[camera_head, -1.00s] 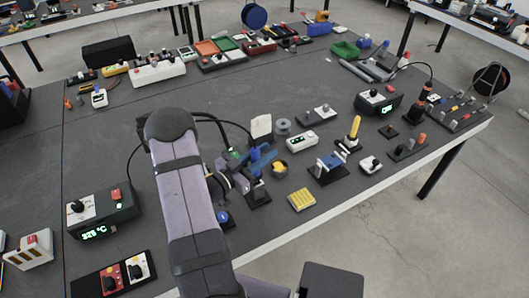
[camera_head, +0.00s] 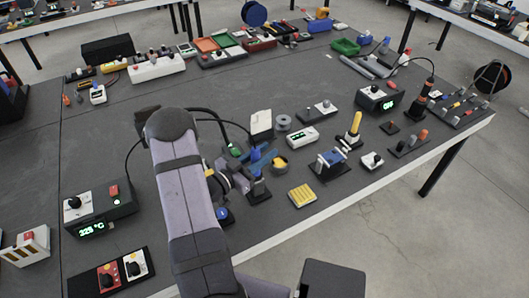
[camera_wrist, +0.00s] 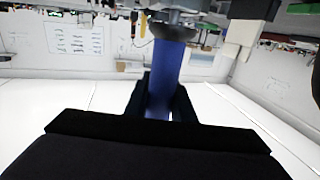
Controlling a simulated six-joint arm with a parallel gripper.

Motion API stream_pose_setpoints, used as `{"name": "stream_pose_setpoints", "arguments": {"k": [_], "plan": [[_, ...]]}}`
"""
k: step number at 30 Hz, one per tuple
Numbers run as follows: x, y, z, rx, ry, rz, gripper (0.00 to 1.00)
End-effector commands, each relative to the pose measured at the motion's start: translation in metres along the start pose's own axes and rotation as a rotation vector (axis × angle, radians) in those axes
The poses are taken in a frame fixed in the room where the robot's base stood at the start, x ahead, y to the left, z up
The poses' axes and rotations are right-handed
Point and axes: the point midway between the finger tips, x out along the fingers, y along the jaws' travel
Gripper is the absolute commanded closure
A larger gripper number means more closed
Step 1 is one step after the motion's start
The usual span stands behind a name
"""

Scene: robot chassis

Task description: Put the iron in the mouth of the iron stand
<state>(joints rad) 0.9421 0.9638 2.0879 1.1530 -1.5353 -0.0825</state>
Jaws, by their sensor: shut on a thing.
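The iron (camera_wrist: 168,68) shows in the wrist view as a blue handle with a dark collar at its upper end. My gripper (camera_wrist: 160,108) is shut on this handle, with one dark finger on each side. The tip of the iron is not visible there. In the head view, my arm covers much of the grip area. What looks like the iron stand (camera_head: 258,192) has a dark base and stands just right of my arm, with blue parts above it. I cannot tell whether the iron touches its mouth.
A control station (camera_head: 103,211) with a lit display stands at the left, its cable running behind my arm. A yellow pad (camera_head: 302,195), a blue-and-white holder (camera_head: 329,163) and a yellow-handled tool (camera_head: 356,124) stand to the right. The left middle of the table is clear.

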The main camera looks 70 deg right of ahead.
Motion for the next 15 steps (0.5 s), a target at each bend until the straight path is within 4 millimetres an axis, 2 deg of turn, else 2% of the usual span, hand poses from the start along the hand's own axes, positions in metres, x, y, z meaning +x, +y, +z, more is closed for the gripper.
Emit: {"name": "stream_pose_setpoints", "arguments": {"k": [13,14,15], "plan": [[0.0001,-0.0002,0.0104,0.001,0.001,0.000,0.97],[0.0001,-0.0002,0.0092,0.001,0.001,0.000,0.71],[0.0001,-0.0002,0.0090,0.001,0.001,0.000,0.61]]}}
